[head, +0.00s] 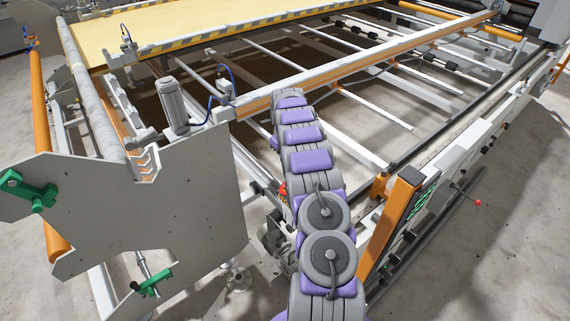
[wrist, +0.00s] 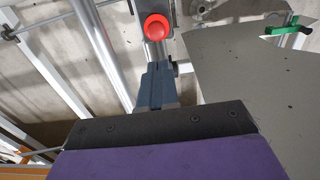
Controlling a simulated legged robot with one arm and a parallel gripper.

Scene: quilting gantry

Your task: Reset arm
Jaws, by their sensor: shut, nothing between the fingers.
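My gripper (wrist: 156,68) shows in the wrist view as two narrow blue-grey fingers pressed together, with nothing between them. Beyond the fingertips, in line with them, is a round red button (wrist: 155,27). I cannot tell whether the tips touch its mount. In the head view my purple and grey arm runs from the bottom edge up to the orange-and-white gantry beam. My gripper cannot be made out there.
A large grey side plate (head: 190,215) with green handles (head: 152,284) stands left of my arm. An orange post (head: 392,225) with a green-marked panel stands close on the right. White rails (head: 340,85) lie beyond. Bare concrete floor (head: 500,255) is at right.

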